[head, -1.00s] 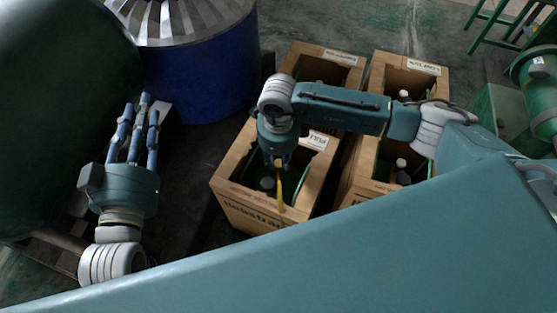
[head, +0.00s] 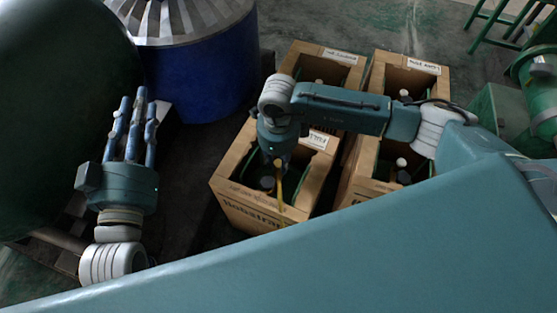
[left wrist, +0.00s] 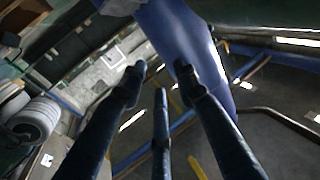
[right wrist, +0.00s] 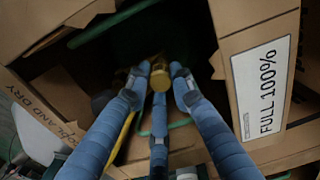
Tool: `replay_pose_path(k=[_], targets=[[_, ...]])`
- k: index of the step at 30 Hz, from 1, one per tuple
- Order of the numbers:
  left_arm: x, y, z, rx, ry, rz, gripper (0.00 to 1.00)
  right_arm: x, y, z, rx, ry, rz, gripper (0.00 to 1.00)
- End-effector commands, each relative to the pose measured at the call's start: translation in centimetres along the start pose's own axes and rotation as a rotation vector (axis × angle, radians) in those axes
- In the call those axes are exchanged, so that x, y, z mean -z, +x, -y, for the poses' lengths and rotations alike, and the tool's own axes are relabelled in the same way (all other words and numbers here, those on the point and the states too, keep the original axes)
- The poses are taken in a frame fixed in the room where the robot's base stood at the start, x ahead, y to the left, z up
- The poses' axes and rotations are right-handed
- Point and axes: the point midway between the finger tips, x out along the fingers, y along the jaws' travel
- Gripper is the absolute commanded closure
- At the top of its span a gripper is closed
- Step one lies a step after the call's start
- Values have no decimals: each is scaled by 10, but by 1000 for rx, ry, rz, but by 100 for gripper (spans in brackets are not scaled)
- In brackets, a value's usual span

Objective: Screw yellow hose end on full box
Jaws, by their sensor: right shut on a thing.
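The full box (head: 246,208) is an open cardboard box, front left in the group of boxes; its "FULL 100%" label (right wrist: 263,90) is clear in the right wrist view. My right gripper (head: 276,162) points down into this box. In the right wrist view its three fingers (right wrist: 158,82) are closed around the yellow hose end (right wrist: 159,68). The yellow hose (head: 281,186) hangs over the box's front wall. Whether the hose end sits on a valve below is hidden by the fingers and the dark interior. My left gripper (head: 134,108) is empty, fingers apart, left of the boxes.
Other open cardboard boxes (head: 408,75) with bottles stand behind and to the right. A blue drum (head: 205,75) stands behind my left gripper, and a large dark green tank (head: 60,120) is at the left. Dark floor lies between my left gripper and the full box.

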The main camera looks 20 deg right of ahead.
Motion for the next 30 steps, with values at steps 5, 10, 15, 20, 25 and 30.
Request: replay_pose_path(k=[5,10,15,20,25,30], targets=[[4,0,0,-1,0,-17,70,0,1,0,0,0,0,100],[6,0,-1,-1,-1,-25,70,0,1,0,0,0,0,100],[8,0,-1,-2,-1,-34,70,0,2,0,0,0,0,100],[11,0,-1,-2,-1,-50,70,0,2,0,0,0,0,100],[13,1,-2,-3,-1,-58,70,0,3,0,0,0,0,100],[15,0,-2,-4,-2,-67,70,0,4,0,0,0,0,100]])
